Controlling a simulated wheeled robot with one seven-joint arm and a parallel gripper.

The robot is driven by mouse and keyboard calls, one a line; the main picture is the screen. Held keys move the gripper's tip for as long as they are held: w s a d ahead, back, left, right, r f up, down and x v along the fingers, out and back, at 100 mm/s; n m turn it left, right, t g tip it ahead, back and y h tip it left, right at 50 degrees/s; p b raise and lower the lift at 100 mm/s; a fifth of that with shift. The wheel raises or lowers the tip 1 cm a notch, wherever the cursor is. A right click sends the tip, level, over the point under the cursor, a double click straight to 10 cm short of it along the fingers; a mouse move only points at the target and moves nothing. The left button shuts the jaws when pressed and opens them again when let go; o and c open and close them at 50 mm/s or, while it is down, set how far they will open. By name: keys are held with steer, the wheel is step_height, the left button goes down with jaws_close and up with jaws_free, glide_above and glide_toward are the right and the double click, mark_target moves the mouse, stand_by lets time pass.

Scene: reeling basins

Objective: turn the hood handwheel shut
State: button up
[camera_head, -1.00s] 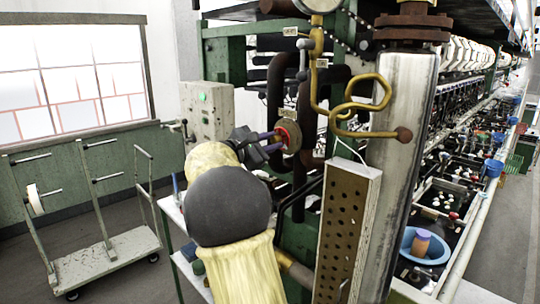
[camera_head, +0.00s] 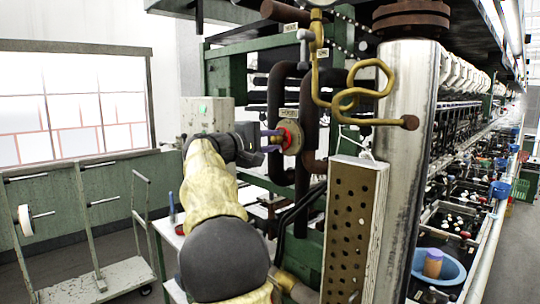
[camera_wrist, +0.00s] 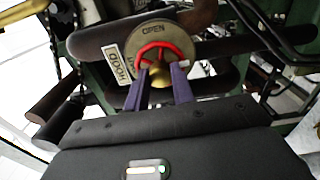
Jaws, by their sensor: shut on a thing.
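The hood handwheel (camera_wrist: 179,50) is a small red ring on a brass hub, in front of a round brass plate (camera_wrist: 191,37) marked OPEN. A white HOOD label (camera_wrist: 115,62) is beside it on a dark pipe. In the head view the red handwheel (camera_head: 286,138) is on the pipework left of the steel column. My gripper (camera_wrist: 162,68) reaches it with two purple fingers, one on each side of the brass hub, and is shut on the handwheel. In the head view my gripper (camera_head: 274,140) comes from the left. The fingertips partly hide the wheel's lower rim.
A yellow bent pipe (camera_head: 350,100) and a perforated metal panel (camera_head: 352,230) stand right of the wheel. A grey box (camera_head: 206,116) is behind my wrist. A white-topped table (camera_head: 167,232) and a trolley (camera_head: 95,285) are at left.

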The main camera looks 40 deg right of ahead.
mark_target(273, 140)
steer(key=m+b, duration=0.1)
steer(key=m, duration=0.1)
steer(key=m+b, duration=0.4)
steer(key=shift+f+m, duration=0.35)
steer(key=shift+m, duration=0.05)
steer(key=m+b, duration=0.1)
steer(key=m, duration=0.1)
steer(key=shift+r+m, duration=0.1)
steer(key=shift+m, duration=0.3)
steer(key=shift+r+m+b, duration=0.2)
steer(key=shift+m+b, duration=0.1)
steer(key=shift+m, duration=0.5)
steer(key=o, duration=0.8)
steer(key=shift+d, duration=0.1)
steer(key=shift+o, duration=0.2)
steer(key=shift+s+a+b, duration=0.1)
steer(key=shift+a+b, duration=0.4)
steer(key=shift+a, duration=1.1)
steer(key=shift+r, duration=0.1)
